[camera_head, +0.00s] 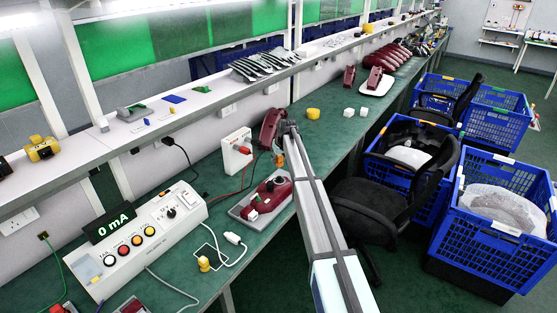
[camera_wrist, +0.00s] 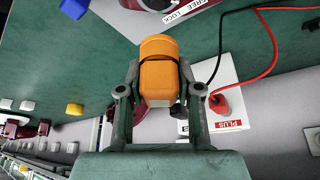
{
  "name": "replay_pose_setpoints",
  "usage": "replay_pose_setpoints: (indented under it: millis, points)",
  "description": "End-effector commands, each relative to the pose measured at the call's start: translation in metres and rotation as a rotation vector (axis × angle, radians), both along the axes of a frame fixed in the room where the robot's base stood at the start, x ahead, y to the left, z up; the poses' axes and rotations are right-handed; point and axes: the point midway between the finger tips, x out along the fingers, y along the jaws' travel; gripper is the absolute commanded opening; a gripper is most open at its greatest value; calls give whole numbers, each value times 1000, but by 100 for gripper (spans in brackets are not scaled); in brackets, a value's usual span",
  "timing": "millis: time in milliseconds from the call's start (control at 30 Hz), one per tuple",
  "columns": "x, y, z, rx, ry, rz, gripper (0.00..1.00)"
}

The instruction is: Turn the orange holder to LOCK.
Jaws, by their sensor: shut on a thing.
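My gripper (camera_wrist: 159,80) is shut on an orange holder (camera_wrist: 157,72) with a dark band around it; one finger is on each side. In the head view, the orange holder (camera_head: 279,159) shows small below my gripper (camera_head: 281,143), above the bench and behind the dark red lamp housing (camera_head: 272,196). That housing lies on a grey plate (camera_head: 240,209). In the wrist view, a FREE LOCK label (camera_wrist: 187,9) shows at the top edge beside a red part.
A white box (camera_head: 236,153) with red and black leads stands left of my gripper; its PLUS label shows in the wrist view. A white tester (camera_head: 150,240) reads 0 mA. A dark red lamp (camera_head: 270,127) stands close behind my gripper. Blue crates (camera_head: 490,225) and a chair are right.

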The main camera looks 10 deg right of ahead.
Motion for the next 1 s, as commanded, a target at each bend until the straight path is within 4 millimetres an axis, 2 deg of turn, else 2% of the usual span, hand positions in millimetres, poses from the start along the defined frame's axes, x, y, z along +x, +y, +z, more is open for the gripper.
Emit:
replay_pose_setpoints:
  millis: [500,700,1000]
  points:
    - [0,0,-46,0,0,1,0]
    - [0,0,-53,0,0,1,0]
    - [0,0,-54,0,0,1,0]
